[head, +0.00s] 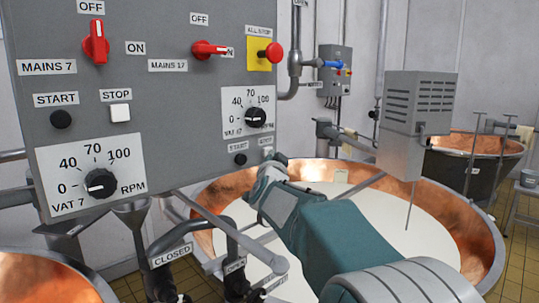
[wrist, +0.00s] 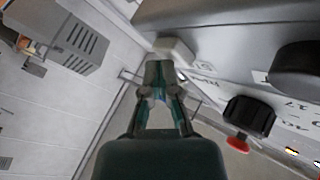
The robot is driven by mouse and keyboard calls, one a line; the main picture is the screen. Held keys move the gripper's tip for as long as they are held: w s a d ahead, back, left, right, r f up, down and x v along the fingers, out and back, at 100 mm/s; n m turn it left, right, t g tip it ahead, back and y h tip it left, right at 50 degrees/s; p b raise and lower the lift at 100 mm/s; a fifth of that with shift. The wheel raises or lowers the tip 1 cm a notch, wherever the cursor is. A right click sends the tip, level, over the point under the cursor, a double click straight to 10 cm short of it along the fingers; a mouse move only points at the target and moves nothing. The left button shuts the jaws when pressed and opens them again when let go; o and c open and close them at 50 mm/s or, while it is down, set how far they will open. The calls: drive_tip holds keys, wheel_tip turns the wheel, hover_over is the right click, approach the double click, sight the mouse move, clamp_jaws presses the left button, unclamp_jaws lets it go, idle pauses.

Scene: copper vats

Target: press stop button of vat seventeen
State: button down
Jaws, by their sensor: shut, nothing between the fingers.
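The grey control panel (head: 150,75) has a lower right section for the second vat, with a STOP label (head: 265,142) partly blocked by my gripper. The white stop button (head: 268,152) under it is mostly hidden in the head view. In the wrist view the pale square stop button (wrist: 175,48) stands out from the panel just beyond my fingertips. My gripper (head: 277,158) is shut and empty, its tips at the button's lower edge. It also shows in the wrist view (wrist: 158,66); I cannot tell whether it touches the button.
A black START button (head: 240,159) and a speed dial (head: 255,117) are close by. The red all-stop button (head: 271,53) and the red MAINS 17 switch (head: 208,49) are above. A copper vat (head: 455,215) of white liquid lies below my arm.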

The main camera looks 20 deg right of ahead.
drive_tip(key=shift+w+a, duration=0.1)
drive_tip(key=shift+w, duration=0.05)
idle(0.5)
drive_tip(key=shift+s+d, duration=0.4)
drive_tip(key=shift+s, duration=0.45)
drive_tip(key=shift+s, duration=0.1)
drive_tip(key=s, duration=0.1)
drive_tip(key=s+d, duration=0.1)
drive_tip(key=s, duration=0.2)
drive_tip(key=shift+s+d, duration=0.25)
drive_tip(key=shift+d, duration=0.1)
idle(0.5)
